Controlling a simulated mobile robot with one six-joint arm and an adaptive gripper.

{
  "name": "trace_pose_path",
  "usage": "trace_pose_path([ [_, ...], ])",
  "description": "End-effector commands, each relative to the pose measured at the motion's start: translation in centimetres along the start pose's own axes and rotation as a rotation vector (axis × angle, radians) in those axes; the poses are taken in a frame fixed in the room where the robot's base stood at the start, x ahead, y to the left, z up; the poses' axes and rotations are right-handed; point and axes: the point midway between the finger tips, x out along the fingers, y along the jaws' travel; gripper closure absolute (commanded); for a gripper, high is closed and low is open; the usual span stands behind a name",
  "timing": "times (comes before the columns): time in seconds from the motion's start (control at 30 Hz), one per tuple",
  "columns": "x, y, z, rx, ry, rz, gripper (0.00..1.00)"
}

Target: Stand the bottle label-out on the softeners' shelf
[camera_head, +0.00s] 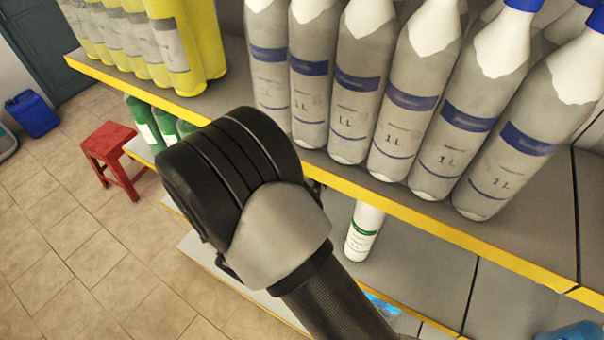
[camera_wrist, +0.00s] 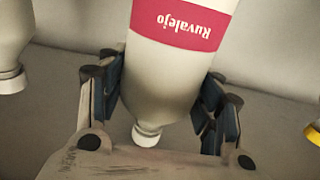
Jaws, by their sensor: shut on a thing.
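In the wrist view a pale bottle (camera_wrist: 165,75) with a red label band reading "Ruvalejo" stands between the blue-padded fingers of my gripper (camera_wrist: 160,97), which is shut on it. The bottle and its lettering appear upside down there, with the white cap towards the bottom of the picture. In the head view my arm hides the gripper and the held bottle. The shelving in the head view has a yellow-edged upper shelf (camera_head: 420,215) and lower boards beneath it. I cannot tell which shelf is the softeners' one.
Grey bottles (camera_head: 408,85) with blue bands crowd the upper shelf; yellow bottles (camera_head: 175,45) stand at its left. A white bottle (camera_head: 362,238) with a green band stands below. In the wrist view another pale bottle (camera_wrist: 14,45) is at left. A red stool (camera_head: 112,155) stands on the floor.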

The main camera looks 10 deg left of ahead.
Motion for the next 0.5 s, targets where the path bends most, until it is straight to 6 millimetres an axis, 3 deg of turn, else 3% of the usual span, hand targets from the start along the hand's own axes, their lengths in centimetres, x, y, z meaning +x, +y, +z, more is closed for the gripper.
trace_pose_path([
  [0.2, 0.0, 0.0, 2.6, -0.002, 0.003, 0.0, 1.0],
  [0.5, 0.0, 0.0, 2.9, 0.003, 0.004, 0.001, 1.0],
])
